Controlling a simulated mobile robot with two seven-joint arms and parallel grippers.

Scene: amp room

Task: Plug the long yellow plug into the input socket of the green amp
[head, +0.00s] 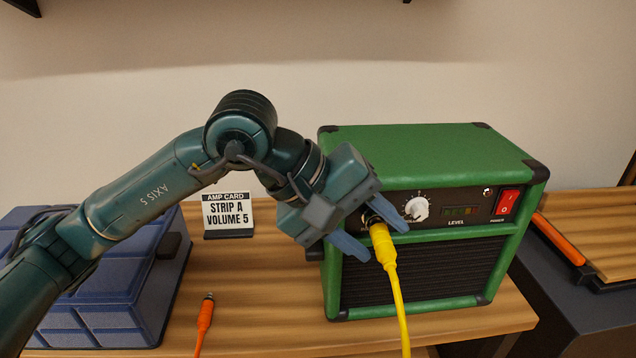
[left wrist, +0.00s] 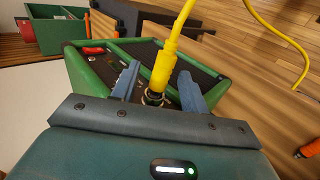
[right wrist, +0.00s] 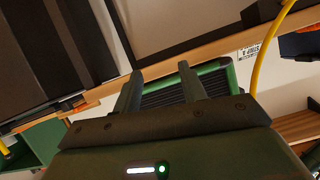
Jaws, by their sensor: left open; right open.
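The green amp (head: 420,150) stands on the wooden bench with its control panel facing me. The long yellow plug (head: 383,245) is at the socket on the left end of the panel, its cable hanging down in front. In the left wrist view the plug (left wrist: 164,68) meets the dark ring of the socket (left wrist: 152,97) and looks seated; the exact depth is hidden. My left gripper (head: 385,241) is open, with one finger on each side of the plug and gaps showing. My right gripper (right wrist: 159,70) is open and empty in its wrist view, outside the head view.
An orange plug (head: 205,312) lies on the bench left of the amp. An amp card (head: 229,215) reading "Strip A Volume 5" stands behind it. A blue padded case (head: 95,315) fills the left. The volume knob (head: 417,208) and red power switch (head: 508,203) sit right of the plug.

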